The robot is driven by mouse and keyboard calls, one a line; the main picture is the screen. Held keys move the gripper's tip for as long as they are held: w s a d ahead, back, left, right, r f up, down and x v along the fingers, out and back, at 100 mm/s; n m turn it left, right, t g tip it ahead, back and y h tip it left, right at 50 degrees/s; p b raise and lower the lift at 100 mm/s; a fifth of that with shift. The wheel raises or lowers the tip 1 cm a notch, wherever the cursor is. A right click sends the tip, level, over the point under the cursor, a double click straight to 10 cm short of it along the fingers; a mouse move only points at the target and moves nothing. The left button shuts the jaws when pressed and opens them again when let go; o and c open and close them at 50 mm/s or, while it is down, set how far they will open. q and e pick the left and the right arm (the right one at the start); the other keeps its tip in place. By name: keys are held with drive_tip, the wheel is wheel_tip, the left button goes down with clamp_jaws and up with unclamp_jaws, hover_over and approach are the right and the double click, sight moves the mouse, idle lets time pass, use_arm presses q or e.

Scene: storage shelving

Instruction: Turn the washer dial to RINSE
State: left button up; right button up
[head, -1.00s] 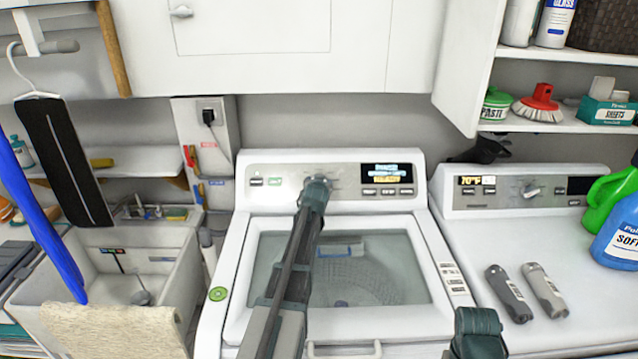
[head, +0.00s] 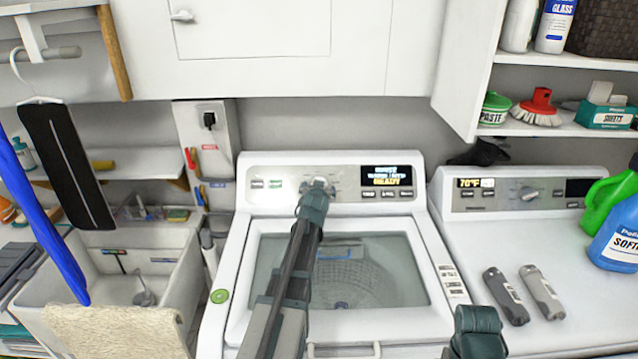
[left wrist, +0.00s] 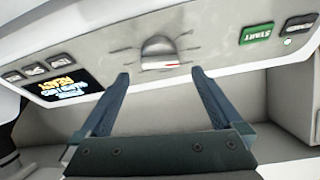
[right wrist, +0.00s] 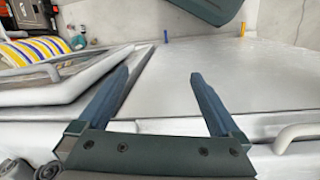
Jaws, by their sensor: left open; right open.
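The washer dial (head: 318,187) is a silver knob in the middle of the washer's control panel. In the left wrist view the dial (left wrist: 160,54) shows a red-and-white mark across its lower part. My left gripper (left wrist: 160,76) is open and empty in front of the dial, its fingertips apart from it. In the head view the left gripper (head: 317,193) covers the dial's lower edge.
The washer (head: 434,290) has a glass lid, which is shut. A dryer (head: 470,245) stands to the right, with two grey handheld items and detergent bottles on top. A sink (head: 185,255) is at the left. White cabinets (head: 290,60) hang above.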

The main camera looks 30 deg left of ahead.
use_arm(q)
drive_tip(key=p+v, duration=0.2)
drive_tip(key=v, duration=0.6)
drive_tip(key=shift+s, duration=0.3)
drive_tip(key=shift+w, duration=0.1)
drive_tip(key=b+x, duration=0.4)
drive_tip(key=x, duration=0.9)
drive_tip(key=shift+w, duration=0.3)
